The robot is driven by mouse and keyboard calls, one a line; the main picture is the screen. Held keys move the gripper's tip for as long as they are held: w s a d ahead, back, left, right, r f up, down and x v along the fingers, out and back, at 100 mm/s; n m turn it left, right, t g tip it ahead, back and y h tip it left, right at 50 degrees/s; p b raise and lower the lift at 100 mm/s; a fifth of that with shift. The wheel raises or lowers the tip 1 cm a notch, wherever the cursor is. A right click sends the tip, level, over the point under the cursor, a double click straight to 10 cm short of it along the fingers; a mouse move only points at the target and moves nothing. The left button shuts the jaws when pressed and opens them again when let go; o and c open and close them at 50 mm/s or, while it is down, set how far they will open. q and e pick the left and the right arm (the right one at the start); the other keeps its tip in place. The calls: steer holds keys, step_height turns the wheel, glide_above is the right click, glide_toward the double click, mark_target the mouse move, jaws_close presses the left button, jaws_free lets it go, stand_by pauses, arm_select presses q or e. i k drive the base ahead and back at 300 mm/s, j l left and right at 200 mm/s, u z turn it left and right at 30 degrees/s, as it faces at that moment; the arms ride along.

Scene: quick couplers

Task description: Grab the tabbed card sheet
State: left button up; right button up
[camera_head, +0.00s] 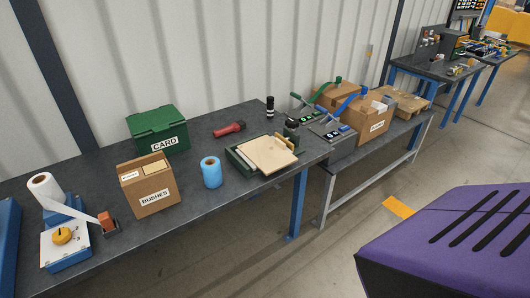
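A green lidded box labelled CARD (157,130) stands at the back of the long dark bench, its lid down. A flat tan sheet (266,154) lies in a dark green tray (238,156) near the bench's right end; I cannot tell whether it is the tabbed card sheet. No tab is clear at this size. Neither of my grippers is in view.
On the bench (205,220) stand a cardboard box labelled BUSHES (150,194), a blue roll (211,172), a red-and-black hand tool (230,129) and a label dispenser (66,242). A purple ribbed object (440,240) fills the lower right. Floor is clear beyond the bench's front edge.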

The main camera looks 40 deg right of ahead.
mark_target(270, 156)
steer(key=i+l+z, duration=0.1)
steer(key=z, duration=1.45)
